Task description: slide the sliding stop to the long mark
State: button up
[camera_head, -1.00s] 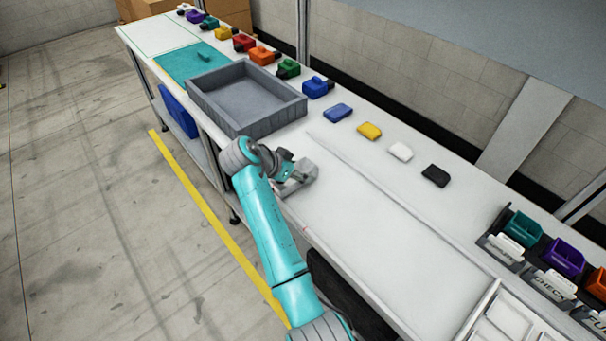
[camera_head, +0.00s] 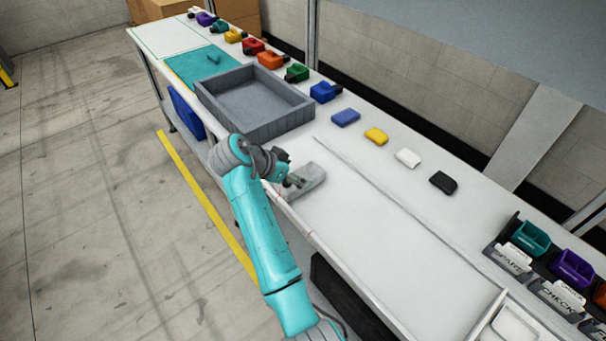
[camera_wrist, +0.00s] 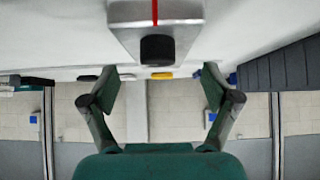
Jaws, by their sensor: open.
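The sliding stop appears to be the grey metal block (camera_head: 309,178) near the bench's front edge, just right of my gripper (camera_head: 287,181). In the wrist view the block (camera_wrist: 156,14) shows at the top, with a round black knob (camera_wrist: 157,49) and a red line on its upper face. My gripper (camera_wrist: 160,76) is open, its two fingers spread below the knob in the picture, with nothing between them. Faint reddish marks (camera_head: 310,234) show along the bench's front edge. I cannot tell which is the long mark.
A grey tray (camera_head: 275,128) stands left of the block. Blue, yellow, white and black pieces lie along the back, the black one (camera_head: 443,182) farthest right. Labelled bins (camera_head: 530,238) stand at the right. The bench surface (camera_head: 370,225) right of the block is clear.

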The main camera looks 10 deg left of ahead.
jog(key=v, duration=0.7)
jog(key=shift+s, duration=0.1)
jog(key=shift+a, duration=0.1)
